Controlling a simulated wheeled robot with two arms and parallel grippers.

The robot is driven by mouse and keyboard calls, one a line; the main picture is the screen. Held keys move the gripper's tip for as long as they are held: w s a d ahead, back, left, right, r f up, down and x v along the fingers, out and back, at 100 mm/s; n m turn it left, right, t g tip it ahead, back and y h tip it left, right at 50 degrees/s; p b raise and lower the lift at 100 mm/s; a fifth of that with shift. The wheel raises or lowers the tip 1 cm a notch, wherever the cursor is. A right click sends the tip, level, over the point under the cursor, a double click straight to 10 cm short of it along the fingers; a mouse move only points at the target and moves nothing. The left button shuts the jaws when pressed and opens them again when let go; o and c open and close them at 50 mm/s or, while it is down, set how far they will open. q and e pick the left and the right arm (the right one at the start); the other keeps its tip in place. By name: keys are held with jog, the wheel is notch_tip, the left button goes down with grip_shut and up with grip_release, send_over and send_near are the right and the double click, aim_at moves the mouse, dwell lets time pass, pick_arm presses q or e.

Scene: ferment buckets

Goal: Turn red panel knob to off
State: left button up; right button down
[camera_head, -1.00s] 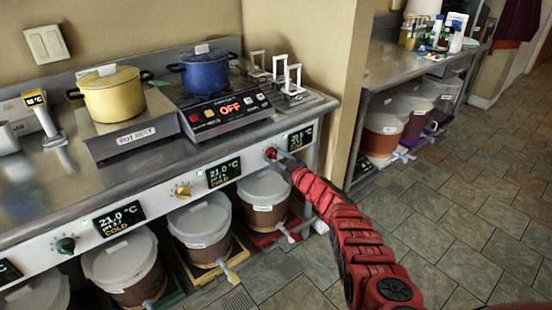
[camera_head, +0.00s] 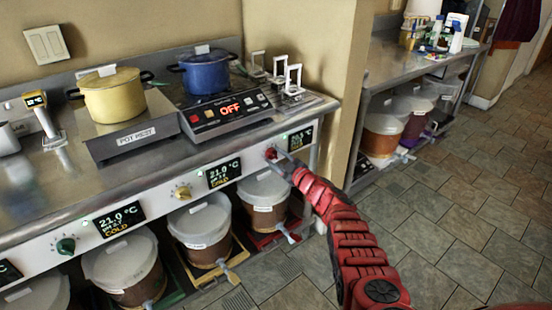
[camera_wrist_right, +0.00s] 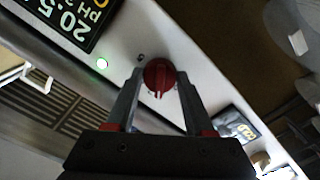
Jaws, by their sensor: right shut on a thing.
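The red knob (camera_head: 271,153) sits on the white front panel under the counter, at the panel's right end. It also shows in the right wrist view (camera_wrist_right: 159,78), with its raised grip bar between my fingers. My right gripper (camera_head: 279,157) reaches it from the front right. In the right wrist view my right gripper (camera_wrist_right: 158,84) has its two fingers on either side of the knob, closed on it. A small display (camera_head: 300,139) is right of the knob, and a green light (camera_wrist_right: 102,64) is lit beside it. My left gripper is not in view.
A yellow knob (camera_head: 183,193) and a green knob (camera_head: 66,246) are further left on the panel. Lidded buckets (camera_head: 200,222) stand below it. A yellow pot (camera_head: 113,96) and a blue pot (camera_head: 206,73) stand on the counter. The tiled floor (camera_head: 460,220) at right is clear.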

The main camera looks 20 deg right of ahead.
jog(key=shift+n+b, duration=1.8)
jog(key=shift+n, duration=3.4)
jog(key=shift+c, duration=1.4)
grip_release()
